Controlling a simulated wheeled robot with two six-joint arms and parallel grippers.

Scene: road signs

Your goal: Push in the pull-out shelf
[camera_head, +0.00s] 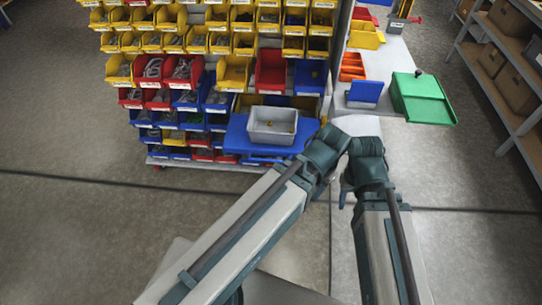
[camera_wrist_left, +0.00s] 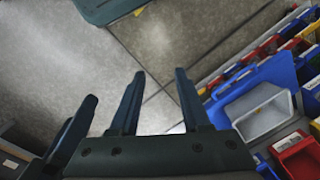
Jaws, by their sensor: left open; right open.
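The pull-out shelf (camera_head: 236,140) is a blue board that sticks out from the front of the bin rack. A grey bin (camera_head: 272,126) with something small and yellowish in it stands on it. The left wrist view also shows the shelf (camera_wrist_left: 273,72) and the grey bin (camera_wrist_left: 262,113) at the right. My left gripper (camera_wrist_left: 159,75) is open and empty, over bare floor beside the shelf. In the head view its fingers are hidden behind the arms. My right gripper (camera_head: 346,190) is right of the shelf, mostly hidden by its own wrist; no held object shows.
The rack holds many yellow, red and blue bins (camera_head: 185,68). To its right, a light table (camera_head: 395,62) carries a green box (camera_head: 420,98), a blue bin (camera_head: 365,92) and an orange one (camera_head: 352,67). Shelving with cardboard boxes (camera_head: 508,17) stands far right. The floor (camera_head: 75,215) at left is clear.

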